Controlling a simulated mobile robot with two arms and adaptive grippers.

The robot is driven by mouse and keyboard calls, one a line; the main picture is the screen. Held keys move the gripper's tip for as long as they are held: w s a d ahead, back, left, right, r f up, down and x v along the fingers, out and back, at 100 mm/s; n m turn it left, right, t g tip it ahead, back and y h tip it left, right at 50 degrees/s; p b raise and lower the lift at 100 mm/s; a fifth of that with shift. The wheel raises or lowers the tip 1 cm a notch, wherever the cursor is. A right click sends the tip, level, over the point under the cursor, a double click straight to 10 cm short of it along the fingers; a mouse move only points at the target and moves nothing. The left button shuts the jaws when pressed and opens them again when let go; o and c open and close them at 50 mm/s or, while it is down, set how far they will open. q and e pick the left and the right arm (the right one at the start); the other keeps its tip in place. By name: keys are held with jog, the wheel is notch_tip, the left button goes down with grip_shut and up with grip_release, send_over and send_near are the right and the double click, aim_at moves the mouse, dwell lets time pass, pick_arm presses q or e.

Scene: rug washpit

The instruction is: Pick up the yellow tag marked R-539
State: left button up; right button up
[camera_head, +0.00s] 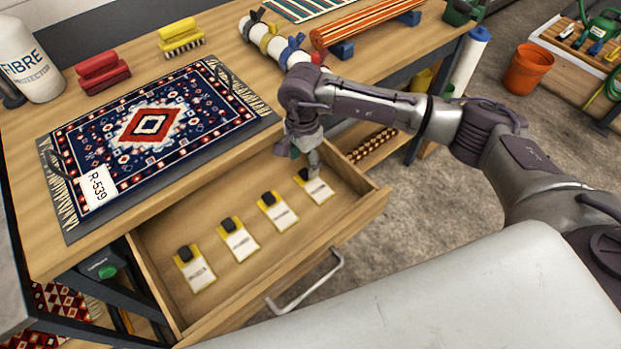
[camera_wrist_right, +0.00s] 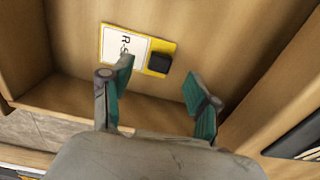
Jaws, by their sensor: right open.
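Several yellow tags with white labels and black clips lie in a row in the open drawer (camera_head: 250,281). The rightmost tag (camera_head: 319,191) is partly behind my right gripper (camera_head: 299,161), which hangs over that end of the drawer. In the right wrist view a yellow tag (camera_wrist_right: 160,60) lies flat on the drawer floor. Its label starts with "R-", and a finger hides the rest. My right gripper (camera_wrist_right: 160,95) is open and empty, its teal-padded fingers apart just short of the tag. The other tags' text is too small to read. My left gripper is not in view.
A patterned rug (camera_head: 150,130) with a white R-539 card (camera_head: 97,187) lies on the table above the drawer. The drawer's side and front walls surround the tags. Red (camera_head: 103,72) and yellow (camera_head: 181,38) brushes stand behind the rug. An orange pot (camera_head: 527,69) stands at right.

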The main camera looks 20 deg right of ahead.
aim_at(305, 172)
notch_tip(305, 172, down, 4)
jog(key=shift+w+d+f+p, duration=0.1)
jog(key=shift+d+p, duration=0.05)
jog(key=shift+p, duration=0.15)
jog(key=c, duration=0.9)
